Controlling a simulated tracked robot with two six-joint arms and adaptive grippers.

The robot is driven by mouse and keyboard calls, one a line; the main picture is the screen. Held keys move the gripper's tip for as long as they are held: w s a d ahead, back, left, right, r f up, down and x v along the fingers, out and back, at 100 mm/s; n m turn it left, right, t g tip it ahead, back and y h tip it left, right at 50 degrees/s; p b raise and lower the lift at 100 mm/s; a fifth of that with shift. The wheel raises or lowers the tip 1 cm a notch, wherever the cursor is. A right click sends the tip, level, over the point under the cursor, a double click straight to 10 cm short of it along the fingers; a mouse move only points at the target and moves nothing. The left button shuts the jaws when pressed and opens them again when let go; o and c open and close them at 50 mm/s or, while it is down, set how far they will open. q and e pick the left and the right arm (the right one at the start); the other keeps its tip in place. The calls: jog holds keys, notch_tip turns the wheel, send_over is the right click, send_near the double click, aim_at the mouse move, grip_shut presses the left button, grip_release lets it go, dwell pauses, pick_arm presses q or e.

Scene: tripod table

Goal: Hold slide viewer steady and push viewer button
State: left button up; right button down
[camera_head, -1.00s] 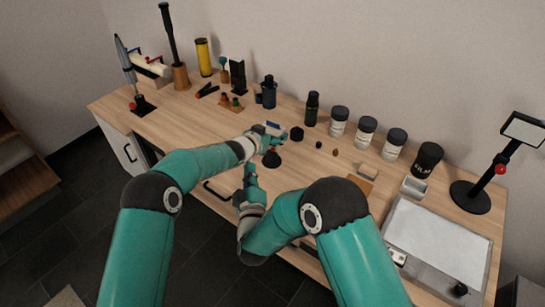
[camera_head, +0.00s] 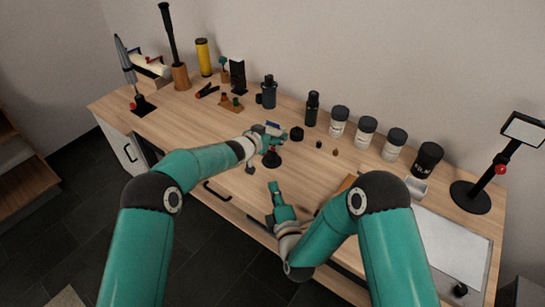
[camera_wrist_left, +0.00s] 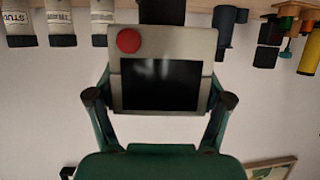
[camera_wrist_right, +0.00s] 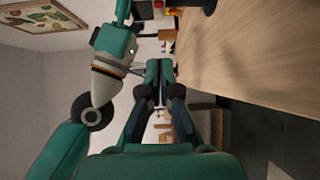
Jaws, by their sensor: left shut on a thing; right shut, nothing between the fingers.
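The slide viewer (camera_wrist_left: 212,48) fills the middle of the left wrist view. It is a pale box with a dark screen and a round red button (camera_wrist_left: 129,40) at its upper left. My left gripper (camera_wrist_left: 160,98) is shut on it, one finger on each side. In the head view my left gripper (camera_head: 264,134) is above a small black round base (camera_head: 271,159), and the viewer is mostly hidden there. My right gripper (camera_head: 272,187) is shut and empty, nearer the table's front edge and apart from the viewer. In the right wrist view the right fingers (camera_wrist_right: 165,78) are together.
Several dark-lidded jars (camera_head: 366,132) and a dark bottle (camera_head: 312,108) line the back. A stand with a tilted panel (camera_head: 523,130) is at the right, beside a pale flat panel (camera_head: 452,242). Tools and a yellow cylinder (camera_head: 203,58) stand at the left. The table's front middle is mostly clear.

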send_near(273, 149)
jog(key=w+a, duration=0.1)
jog(key=a, duration=0.2)
jog(key=w+a, duration=0.1)
jog(key=shift+w+a+f, duration=0.15)
jog(key=shift+w+a, duration=0.15)
jog(key=shift+w, duration=0.05)
jog(key=w, duration=0.1)
jog(key=w+d, duration=0.1)
jog(key=w, duration=0.1)
jog(key=shift+w+d, duration=0.1)
jog(key=shift+d, duration=0.1)
jog(key=shift+w+d, duration=0.25)
jog(key=shift+w, duration=0.15)
